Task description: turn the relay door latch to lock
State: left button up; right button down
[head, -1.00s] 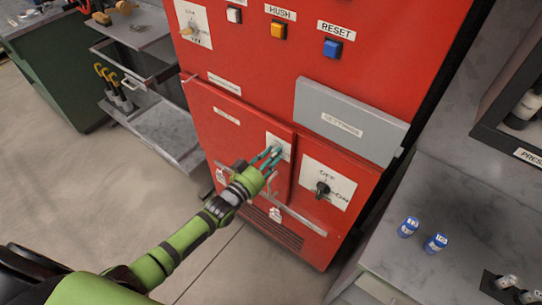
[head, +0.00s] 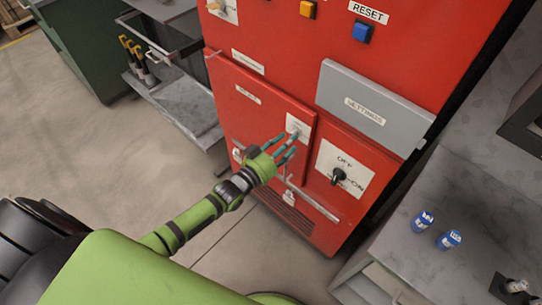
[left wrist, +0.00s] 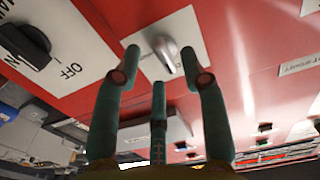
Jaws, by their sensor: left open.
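The relay door (head: 250,105) is a red panel, seemingly closed, on the lower left of the red cabinet. Its latch is a small silver lever (left wrist: 167,53) on a white plate (head: 299,126) near the door's right edge. In the left wrist view the lever lies slanted on its plate (left wrist: 188,28). My left gripper (head: 286,148) is open, fingers spread, just in front of the plate. In the left wrist view its fingertips (left wrist: 161,60) appear on both sides of the lever, with nothing held. Whether they touch it cannot be told. My right gripper is out of view.
Right of the door is a black OFF/ON knob (head: 338,176); a grey settings cover (head: 375,104) juts out above it. A horizontal bar (head: 312,205) runs below. A grey counter (head: 425,275) with blue-labelled cylinders stands right; open floor lies left.

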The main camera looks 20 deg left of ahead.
pick_arm(q)
jog(key=v, duration=0.9)
jog(key=shift+s, duration=0.35)
jog(key=s+a+f+g+y, duration=0.2)
jog(key=s+f, duration=0.2)
jog(key=f, duration=0.5)
jog(key=s+a+f+n+g+y, duration=0.1)
jog(key=s+f+g, duration=0.2)
jog(key=f, duration=0.5)
jog(key=s+a+f+g+y, duration=0.2)
jog(key=s+f, duration=0.2)
jog(key=f, duration=0.5)
jog(key=s+d+f+g, duration=0.1)
jog(key=s+f+g, duration=0.3)
jog(key=s, duration=0.9)
jog(key=s+d+f+g+y, duration=0.1)
jog(key=s+f+g, duration=0.4)
jog(key=s+f, duration=0.4)
jog(key=s, duration=0.3)
jog(key=shift+s+f, duration=0.15)
jog(key=shift+s, duration=0.25)
jog(key=shift+d, duration=0.15)
